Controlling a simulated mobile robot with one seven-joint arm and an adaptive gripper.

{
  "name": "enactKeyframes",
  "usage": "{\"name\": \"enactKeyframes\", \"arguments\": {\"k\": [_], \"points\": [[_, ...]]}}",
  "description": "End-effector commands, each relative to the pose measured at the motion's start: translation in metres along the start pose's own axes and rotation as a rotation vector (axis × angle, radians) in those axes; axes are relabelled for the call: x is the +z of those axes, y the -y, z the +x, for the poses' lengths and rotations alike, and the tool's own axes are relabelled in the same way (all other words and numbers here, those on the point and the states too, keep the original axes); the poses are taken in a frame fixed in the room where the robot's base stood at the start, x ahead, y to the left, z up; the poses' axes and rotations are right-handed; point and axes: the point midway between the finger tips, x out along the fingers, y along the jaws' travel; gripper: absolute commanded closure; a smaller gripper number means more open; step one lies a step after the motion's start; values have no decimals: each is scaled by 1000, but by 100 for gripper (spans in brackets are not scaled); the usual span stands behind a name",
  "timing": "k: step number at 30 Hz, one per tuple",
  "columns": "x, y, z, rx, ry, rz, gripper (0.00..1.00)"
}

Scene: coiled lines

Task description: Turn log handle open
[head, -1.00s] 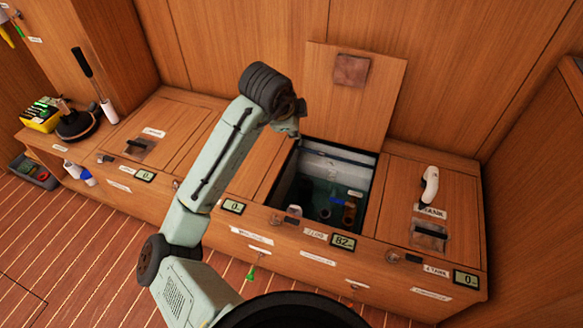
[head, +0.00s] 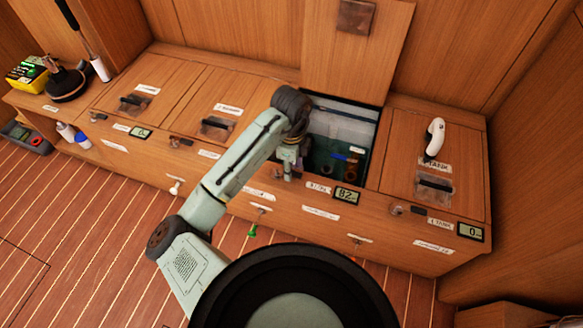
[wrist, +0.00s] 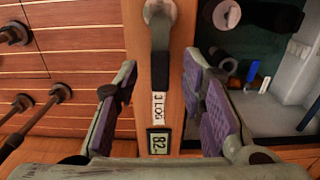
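A grey lever handle (wrist: 160,32) with a round pivot stands on the wooden front rim of the bench, beside a label reading "3 LOG" (wrist: 158,105). My gripper (wrist: 158,72) is open, its purple-padded fingers on either side of the rim strip, with the handle ahead between them. I see no contact with the handle. In the head view my gripper (head: 289,165) points down at the front edge of the open compartment, by the log label (head: 318,187), and mostly hides the handle. A second "LOG" tag (wrist: 228,14) shows inside the compartment.
The open compartment (head: 340,125) holds dark fittings and a blue one; its lid (head: 355,50) stands raised behind. A display (head: 345,196) reads 82. Other small levers line the bench front.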

Motion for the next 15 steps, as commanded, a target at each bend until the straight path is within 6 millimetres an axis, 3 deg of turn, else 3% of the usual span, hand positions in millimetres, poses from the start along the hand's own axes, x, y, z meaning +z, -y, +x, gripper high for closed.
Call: {"name": "enactKeyframes", "arguments": {"k": [12, 15], "points": [[0, 0, 10, -1, 1, 0, 63], [0, 0, 9, -1, 1, 0, 70]]}}
